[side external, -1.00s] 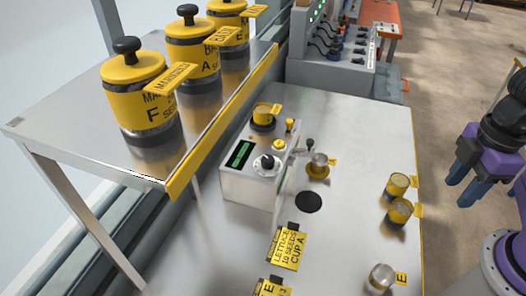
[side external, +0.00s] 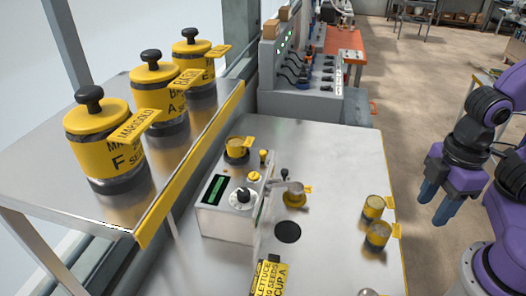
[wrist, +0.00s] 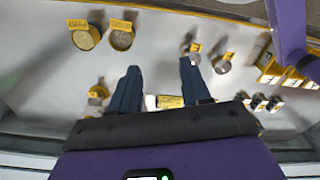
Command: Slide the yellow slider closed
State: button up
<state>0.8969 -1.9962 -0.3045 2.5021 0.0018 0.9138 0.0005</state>
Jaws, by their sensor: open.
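The grey seeder box (side external: 226,215) stands on the metal table in the side view, with a dark display, a black knob and a yellow button (side external: 254,176). A small yellow knob (side external: 263,157) stands at its top right edge; I cannot tell whether this is the yellow slider. No part is clearly recognisable as the slider in either view. My gripper (side external: 433,206) is right of the table, apart from the box, with blue fingers pointing down. In the wrist view my gripper (wrist: 160,88) is open, with nothing clearly held between the fingers.
A metal shelf (side external: 40,180) with several yellow-lidded jars (side external: 103,145) stands left of the box. A yellow-banded cup (side external: 293,199) is beside the box's spout. A yellow card (side external: 270,279) is in front.

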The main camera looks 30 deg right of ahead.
jog(key=w+a+r, duration=0.4)
jog(key=w+a, duration=0.3)
jog(key=w, duration=0.2)
notch_tip(320, 180, up, 5)
send_over(263, 152)
jog(key=shift+m, duration=0.3)
notch_tip(263, 152, down, 17)
jog(key=shift+f, duration=0.1)
grip_shut()
